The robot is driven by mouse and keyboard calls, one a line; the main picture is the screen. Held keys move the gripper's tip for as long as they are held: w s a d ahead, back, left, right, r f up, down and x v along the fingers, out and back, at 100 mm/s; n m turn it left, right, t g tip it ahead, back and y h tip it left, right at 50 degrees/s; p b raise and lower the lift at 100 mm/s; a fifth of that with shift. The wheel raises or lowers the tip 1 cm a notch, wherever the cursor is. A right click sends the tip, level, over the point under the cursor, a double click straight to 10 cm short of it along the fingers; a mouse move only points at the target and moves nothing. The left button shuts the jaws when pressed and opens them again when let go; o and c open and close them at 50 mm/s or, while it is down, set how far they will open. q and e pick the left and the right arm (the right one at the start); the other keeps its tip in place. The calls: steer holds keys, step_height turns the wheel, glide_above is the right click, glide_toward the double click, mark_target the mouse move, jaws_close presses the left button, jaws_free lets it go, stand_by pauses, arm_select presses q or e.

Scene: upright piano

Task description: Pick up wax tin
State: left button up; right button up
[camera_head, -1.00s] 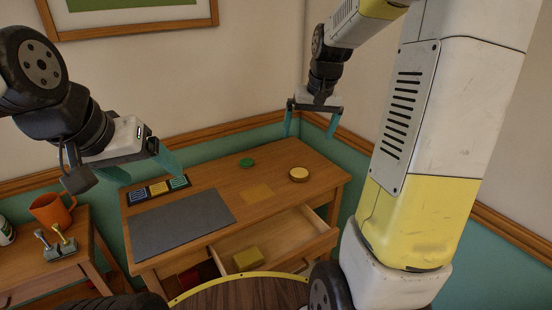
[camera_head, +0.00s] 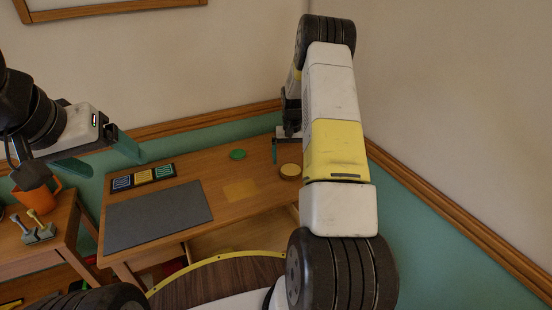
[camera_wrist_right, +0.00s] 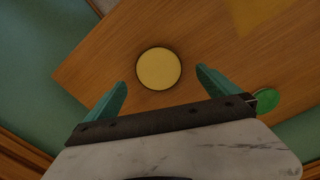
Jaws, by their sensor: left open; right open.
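The wax tin appears to be the round, pale-yellow-topped tin (camera_head: 290,171) near the far right corner of the desk; no label is readable. It also shows in the right wrist view (camera_wrist_right: 158,68). My right gripper (camera_head: 276,152) is open and empty, above and beside the tin at the desk's far edge. In the right wrist view its teal fingers frame the tin from both sides, and the tin lies a little beyond the fingertips. My left gripper (camera_head: 100,159) is open and empty at the left, off the desk's far left corner.
The desk (camera_head: 205,168) holds a green disc (camera_head: 237,154), a yellow square (camera_head: 240,189), a grey mat (camera_head: 158,216) and a tray of patterned tiles (camera_head: 143,177). A side table with an orange mug (camera_head: 40,202) stands left. My right arm hides the desk's right side.

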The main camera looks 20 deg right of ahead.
mark_target(291, 169)
step_height(291, 169, down, 5)
steer(key=shift+d+r, duration=0.1)
steer(key=shift+d, duration=0.05)
steer(key=c, duration=1.5)
steer(key=shift+c, duration=0.4)
steer(key=shift+r, duration=0.15)
